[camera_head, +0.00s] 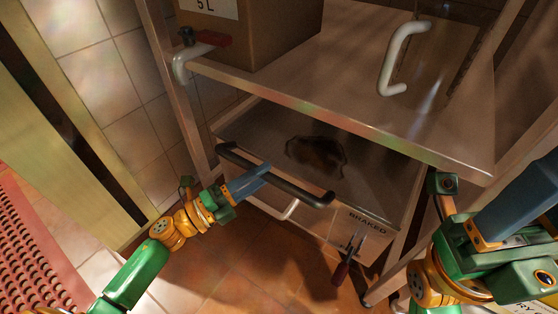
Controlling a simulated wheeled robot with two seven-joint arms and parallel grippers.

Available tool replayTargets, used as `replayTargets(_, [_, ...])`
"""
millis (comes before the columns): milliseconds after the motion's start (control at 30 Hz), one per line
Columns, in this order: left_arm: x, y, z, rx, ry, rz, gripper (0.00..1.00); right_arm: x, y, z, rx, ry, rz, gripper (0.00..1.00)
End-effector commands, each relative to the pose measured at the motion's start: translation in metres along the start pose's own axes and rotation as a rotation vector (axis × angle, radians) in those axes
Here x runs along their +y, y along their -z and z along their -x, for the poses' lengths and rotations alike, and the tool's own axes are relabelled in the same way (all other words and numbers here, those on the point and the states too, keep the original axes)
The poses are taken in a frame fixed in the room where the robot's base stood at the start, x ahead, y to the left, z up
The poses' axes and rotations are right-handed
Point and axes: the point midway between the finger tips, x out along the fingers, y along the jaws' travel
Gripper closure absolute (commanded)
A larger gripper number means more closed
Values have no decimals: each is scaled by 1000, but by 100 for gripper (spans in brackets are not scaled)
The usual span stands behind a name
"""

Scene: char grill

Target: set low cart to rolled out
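The low cart (380,188) stands under the shelf, with a dark stain on its top and a front plate marked BRAKED (368,217). A dark handle bar (300,192) runs along its front edge.
A metal shelf (340,75) overhangs the cart, with a cardboard box (250,40) and pale handles, one at right (390,65). Shelf posts stand on both sides. A red perforated mat (30,255) lies at left. Tiled floor (230,270) is clear in front.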

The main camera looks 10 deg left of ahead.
Motion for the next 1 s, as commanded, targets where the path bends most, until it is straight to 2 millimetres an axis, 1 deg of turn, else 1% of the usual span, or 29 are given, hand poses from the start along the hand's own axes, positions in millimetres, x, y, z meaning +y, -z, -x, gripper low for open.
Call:
replayTargets(33, [1,0,-10,2,5,-3,60,-1,2,2,12,4,1,50])
replayTargets(100, [1,0,-23,1,5,-2,60,-1,3,0,21,7,3,50])
replayTargets(200, [0,0,-35,0,4,0,60,-2,4,-2,29,11,4,50])
replayTargets(300, [0,0,-40,-1,3,1,60,-2,4,-3,33,12,4,50])
replayTargets(467, [-1,0,-40,-1,2,2,60,-2,4,-4,34,13,4,50])
replayTargets(500, [-1,0,-40,-1,2,2,66,-2,4,-4,34,13,4,50])
replayTargets(567, [-1,0,-40,-1,3,2,82,-2,4,-4,34,13,4,50])
replayTargets(600, [-1,0,-40,-1,3,2,93,-2,4,-4,34,13,4,50])
replayTargets(633, [-1,0,-40,-1,3,2,100,-2,4,-4,34,13,4,50])
replayTargets(1000, [-1,0,-40,-1,3,2,100,-2,4,-4,34,12,4,50])
